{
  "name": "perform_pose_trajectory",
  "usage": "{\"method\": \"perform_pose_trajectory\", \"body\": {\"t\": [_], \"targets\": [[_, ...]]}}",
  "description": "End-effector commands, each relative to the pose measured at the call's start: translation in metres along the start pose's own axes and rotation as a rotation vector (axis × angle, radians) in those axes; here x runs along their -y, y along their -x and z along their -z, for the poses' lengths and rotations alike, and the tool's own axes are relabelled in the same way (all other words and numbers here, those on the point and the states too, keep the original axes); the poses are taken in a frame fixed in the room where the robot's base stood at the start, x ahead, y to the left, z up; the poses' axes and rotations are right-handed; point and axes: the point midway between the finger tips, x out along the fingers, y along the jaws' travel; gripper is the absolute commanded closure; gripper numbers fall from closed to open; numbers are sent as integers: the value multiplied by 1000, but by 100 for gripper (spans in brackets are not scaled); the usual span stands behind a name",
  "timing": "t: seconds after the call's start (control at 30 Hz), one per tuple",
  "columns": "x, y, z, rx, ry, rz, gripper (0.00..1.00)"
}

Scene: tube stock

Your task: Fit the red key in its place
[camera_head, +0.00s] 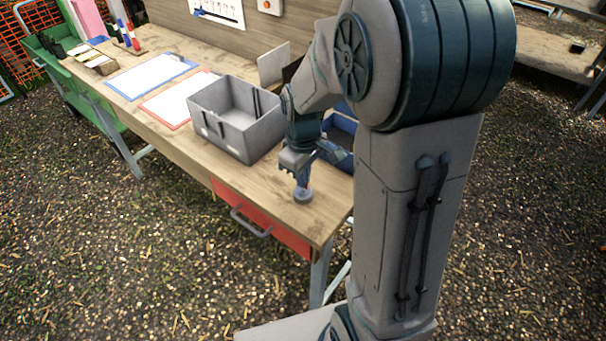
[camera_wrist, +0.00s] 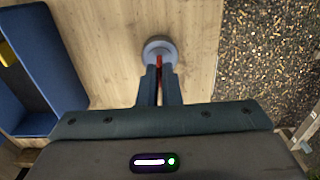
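The red key (camera_wrist: 160,61) shows as a thin red strip between the two fingers of my gripper (camera_wrist: 159,72) in the wrist view. The fingers are close together on it. Just beyond the fingertips is a round grey piece (camera_wrist: 159,46) on the wooden table. The key's far end meets or overlaps this piece; I cannot tell whether it is inside it. In the head view my gripper (camera_head: 302,180) points down over the same round piece (camera_head: 303,196), near the table's front right corner. The key is too small to make out there.
A grey crate (camera_head: 222,137) stands left of my gripper. A blue bin (camera_wrist: 38,60) lies close by, partly behind my arm in the head view. A red drawer (camera_head: 285,236) with a handle is under the table edge. Red- and blue-framed sheets lie further left.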

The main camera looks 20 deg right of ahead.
Motion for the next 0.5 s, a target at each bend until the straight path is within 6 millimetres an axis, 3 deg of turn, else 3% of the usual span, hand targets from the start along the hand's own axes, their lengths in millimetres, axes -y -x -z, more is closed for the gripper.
{"method": "perform_pose_trajectory", "body": {"t": [0.37,0.5], "targets": [[0,-6,0,0,0,0,100],[0,-6,0,0,0,0,70]]}}
